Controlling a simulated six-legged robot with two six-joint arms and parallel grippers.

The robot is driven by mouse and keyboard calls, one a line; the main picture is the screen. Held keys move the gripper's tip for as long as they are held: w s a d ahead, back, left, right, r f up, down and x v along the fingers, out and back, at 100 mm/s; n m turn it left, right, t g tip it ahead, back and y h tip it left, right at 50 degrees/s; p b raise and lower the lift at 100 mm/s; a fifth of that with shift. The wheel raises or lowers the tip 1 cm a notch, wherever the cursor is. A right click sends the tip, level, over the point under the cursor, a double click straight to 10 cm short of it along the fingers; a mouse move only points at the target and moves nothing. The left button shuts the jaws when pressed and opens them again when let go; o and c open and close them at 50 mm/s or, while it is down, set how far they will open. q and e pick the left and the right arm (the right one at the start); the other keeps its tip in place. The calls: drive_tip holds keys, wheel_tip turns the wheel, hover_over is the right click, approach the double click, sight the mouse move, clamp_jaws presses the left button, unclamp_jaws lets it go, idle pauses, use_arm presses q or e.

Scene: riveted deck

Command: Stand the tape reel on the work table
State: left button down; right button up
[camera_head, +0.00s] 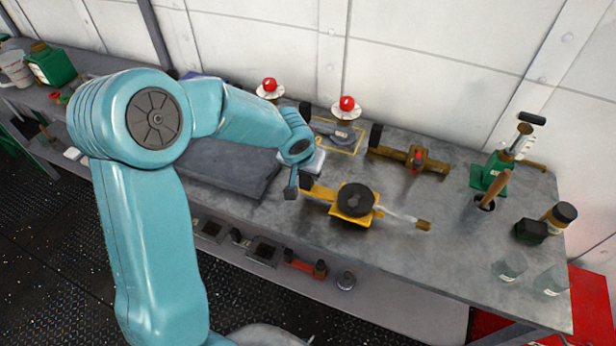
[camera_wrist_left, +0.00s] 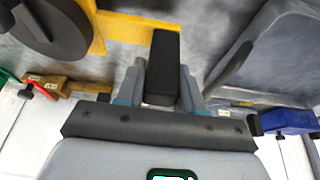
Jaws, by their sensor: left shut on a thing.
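The tape reel (camera_head: 341,210) has a yellow frame, a round black disc on top, a black grip at its left end and a pale strip with a brass end at its right. It lies flat, disc face up, over the work table (camera_head: 400,262); I cannot tell whether it touches the top. My left gripper (camera_head: 298,190) is shut on the black grip. The left wrist view shows the grip between the fingers (camera_wrist_left: 162,80), with the reel's yellow frame (camera_wrist_left: 138,25) and disc beyond. My right gripper is not in view.
A green tool (camera_head: 492,172), a wooden handle (camera_head: 495,188), a dark jar (camera_head: 560,216) and clear glasses (camera_head: 510,268) stand at right. The front middle is clear.

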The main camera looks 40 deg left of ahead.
use_arm(q)
wheel_tip(320, 180, down, 3)
drive_tip(key=shift+s+a+r, duration=0.1)
drive_tip(key=shift+s+r, duration=0.05)
drive_tip(key=shift+b, duration=0.3)
drive_tip(key=c, duration=0.7)
unclamp_jaws()
drive_tip(key=shift+r, duration=0.35)
drive_tip(key=v, duration=1.1)
drive_tip(key=shift+s+r, duration=0.15)
drive_tip(key=shift+s, duration=0.15)
